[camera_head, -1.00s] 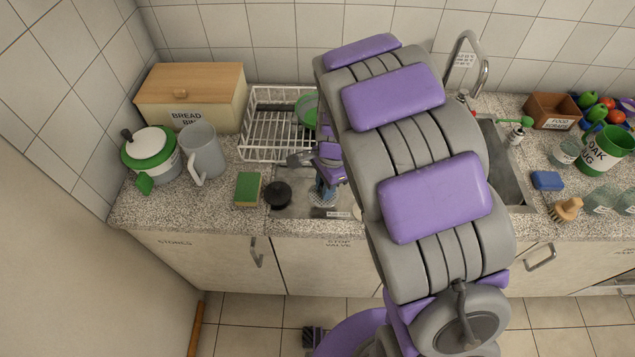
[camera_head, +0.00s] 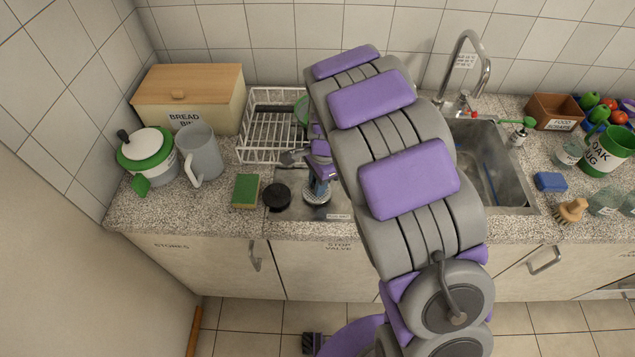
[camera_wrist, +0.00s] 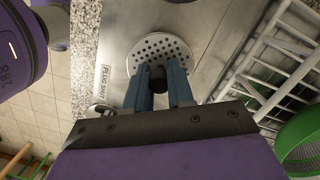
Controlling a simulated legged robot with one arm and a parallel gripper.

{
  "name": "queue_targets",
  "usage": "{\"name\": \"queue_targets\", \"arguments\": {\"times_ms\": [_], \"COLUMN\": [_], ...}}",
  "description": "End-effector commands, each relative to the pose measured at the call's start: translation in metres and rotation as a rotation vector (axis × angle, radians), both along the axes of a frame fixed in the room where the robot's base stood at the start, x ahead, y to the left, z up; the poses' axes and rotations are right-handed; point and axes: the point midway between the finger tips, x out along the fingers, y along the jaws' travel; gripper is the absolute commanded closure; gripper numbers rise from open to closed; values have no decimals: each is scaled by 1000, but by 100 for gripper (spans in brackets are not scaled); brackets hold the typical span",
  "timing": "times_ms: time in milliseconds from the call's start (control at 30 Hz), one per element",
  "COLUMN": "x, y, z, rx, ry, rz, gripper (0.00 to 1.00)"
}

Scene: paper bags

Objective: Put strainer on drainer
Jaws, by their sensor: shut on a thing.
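The strainer (camera_head: 317,197) is a round metal disc with holes and a dark knob, seen under my gripper on or just above the steel surface left of the sink bowl. It also shows in the wrist view (camera_wrist: 152,48). My gripper (camera_wrist: 160,85) has its two blue fingers shut on the strainer's knob; in the head view the gripper (camera_head: 318,180) points down there. Whether the strainer touches the steel is unclear. The steel drainer surface (camera_head: 296,207) lies below it, partly hidden by my arm. A white wire rack (camera_head: 262,130) stands behind.
A black round object (camera_head: 276,196) and a green-yellow sponge (camera_head: 246,190) are left of the strainer. A grey jug (camera_head: 200,152), white-green pot (camera_head: 147,158) and bread bin (camera_head: 190,98) stand further left. A green dish (camera_head: 302,110) is in the rack. The sink bowl (camera_head: 490,165) is right.

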Motion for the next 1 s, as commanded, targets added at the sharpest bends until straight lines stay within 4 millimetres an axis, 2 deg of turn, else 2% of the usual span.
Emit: {"name": "queue_targets", "arguments": {"times_ms": [33, 67, 333, 667, 867, 1000], "x": [0, 0, 0, 0, 2, 4], "y": [0, 0, 0, 0, -3, -5], "z": [-1, -1, -1, 1, 22, 48], "rx": [0, 0, 0, 0, 0, 1], "ry": [1, 1, 0, -1, -3, -5], "rz": [0, 0, 0, 0, -1, -1], "gripper": [100, 77, 52, 52, 52, 52]}}
